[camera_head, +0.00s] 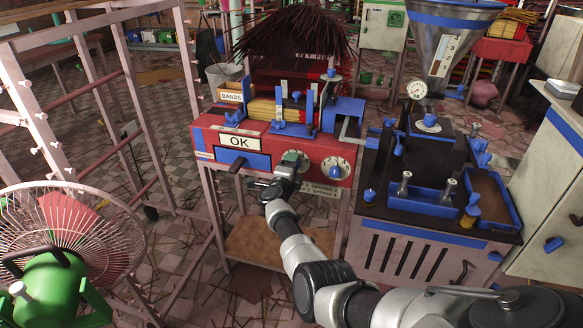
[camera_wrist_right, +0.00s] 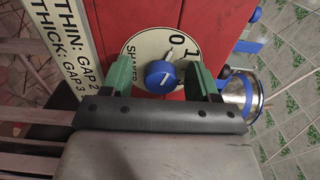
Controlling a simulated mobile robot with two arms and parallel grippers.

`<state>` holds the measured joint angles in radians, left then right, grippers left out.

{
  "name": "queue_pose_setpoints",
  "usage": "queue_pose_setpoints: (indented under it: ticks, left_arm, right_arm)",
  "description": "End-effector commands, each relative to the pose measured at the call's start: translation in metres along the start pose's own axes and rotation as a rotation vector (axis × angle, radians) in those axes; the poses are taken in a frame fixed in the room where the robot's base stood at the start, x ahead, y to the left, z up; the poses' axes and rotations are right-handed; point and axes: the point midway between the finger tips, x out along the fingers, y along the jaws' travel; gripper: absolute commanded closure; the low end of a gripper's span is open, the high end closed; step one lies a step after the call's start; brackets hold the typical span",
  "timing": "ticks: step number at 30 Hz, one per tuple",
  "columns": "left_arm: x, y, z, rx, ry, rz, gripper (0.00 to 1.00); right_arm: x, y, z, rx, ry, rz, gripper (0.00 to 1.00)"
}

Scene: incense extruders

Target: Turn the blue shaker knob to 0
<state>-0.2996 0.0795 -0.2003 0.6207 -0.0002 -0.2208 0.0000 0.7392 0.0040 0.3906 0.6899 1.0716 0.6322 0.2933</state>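The blue shaker knob (camera_wrist_right: 161,75) sits on a round cream dial (camera_wrist_right: 150,47) marked SHAKER, 0 and 1. The dial is on the front of the red machine (camera_head: 260,146). A white mark shows on the knob; I cannot tell for sure which number it points to. My right gripper (camera_wrist_right: 160,72) is open, with its green fingers on either side of the knob and a gap on both sides. In the head view my right gripper (camera_head: 291,166) is at the machine's front and covers much of the dial. My left gripper is not in view.
A second dial (camera_head: 335,168) is just to the right on the red front. An OK sign (camera_head: 240,142) is to the left. A label with THIN and THICK gaps (camera_wrist_right: 62,50) is beside the dial. A dark-topped unit with blue trays (camera_head: 423,200) stands at right.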

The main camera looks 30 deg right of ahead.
Motion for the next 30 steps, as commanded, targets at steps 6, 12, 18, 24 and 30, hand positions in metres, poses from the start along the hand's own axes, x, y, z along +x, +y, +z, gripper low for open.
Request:
queue_pose_setpoints:
  ticks: [6,12,18,24,30]
  left_arm:
    - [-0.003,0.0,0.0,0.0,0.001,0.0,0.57]
    - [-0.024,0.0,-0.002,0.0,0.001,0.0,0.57]
    - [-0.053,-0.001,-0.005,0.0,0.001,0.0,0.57]
    - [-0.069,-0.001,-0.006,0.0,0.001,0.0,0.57]
    - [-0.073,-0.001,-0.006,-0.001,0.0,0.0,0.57]
  right_arm:
    - [-0.001,-0.002,0.0,0.0,0.0,-0.001,0.4]
    - [-0.022,-0.006,0.001,0.0,-0.001,0.001,0.4]
    - [-0.059,-0.007,0.0,0.0,-0.001,0.003,0.4]
    - [-0.094,-0.003,0.0,0.0,-0.001,0.002,0.4]
    - [-0.107,-0.001,0.0,0.0,0.0,-0.001,0.4]
